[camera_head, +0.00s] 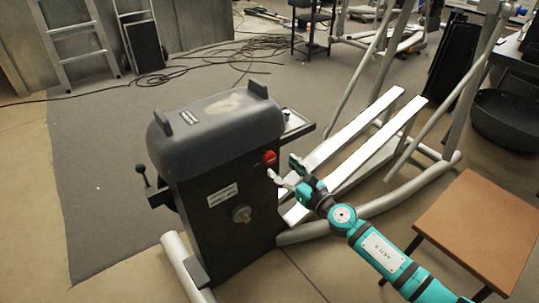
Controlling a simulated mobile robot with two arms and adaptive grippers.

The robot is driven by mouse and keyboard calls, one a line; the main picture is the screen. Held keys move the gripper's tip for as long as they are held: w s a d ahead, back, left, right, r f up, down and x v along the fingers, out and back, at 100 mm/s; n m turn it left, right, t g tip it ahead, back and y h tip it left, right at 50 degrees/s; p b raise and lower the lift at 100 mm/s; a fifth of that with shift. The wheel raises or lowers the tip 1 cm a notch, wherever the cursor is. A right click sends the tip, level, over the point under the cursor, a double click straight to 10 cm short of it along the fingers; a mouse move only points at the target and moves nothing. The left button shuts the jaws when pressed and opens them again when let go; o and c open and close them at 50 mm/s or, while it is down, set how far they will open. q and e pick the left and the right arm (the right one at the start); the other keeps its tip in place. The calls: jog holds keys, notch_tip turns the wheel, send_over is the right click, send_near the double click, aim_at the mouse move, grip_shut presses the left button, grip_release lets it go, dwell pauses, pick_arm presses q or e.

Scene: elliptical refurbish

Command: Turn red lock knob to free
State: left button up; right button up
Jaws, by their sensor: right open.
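The red lock knob (269,157) sits on the side of the dark grey machine housing (215,150), near its upper right edge. My right gripper (283,170) reaches in from the lower right on a teal arm. It is open, with its fingertips just right of and slightly below the red knob. A small gap seems to show between fingers and knob, though depth is hard to judge. Nothing shows between the fingers. My left gripper is not in this view.
A wooden-topped stool or table (480,225) stands at the right, close to my arm. White foot rails (365,135) and grey tubes lie behind the gripper. A black lever (141,170) sticks out at the housing's left. Cables (235,50) lie on the floor behind.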

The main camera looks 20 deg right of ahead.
aim_at(272, 159)
jog(key=x, duration=0.7)
jog(key=shift+f+b, duration=0.1)
jog(key=shift+b, duration=0.3)
jog(key=c, duration=1.2)
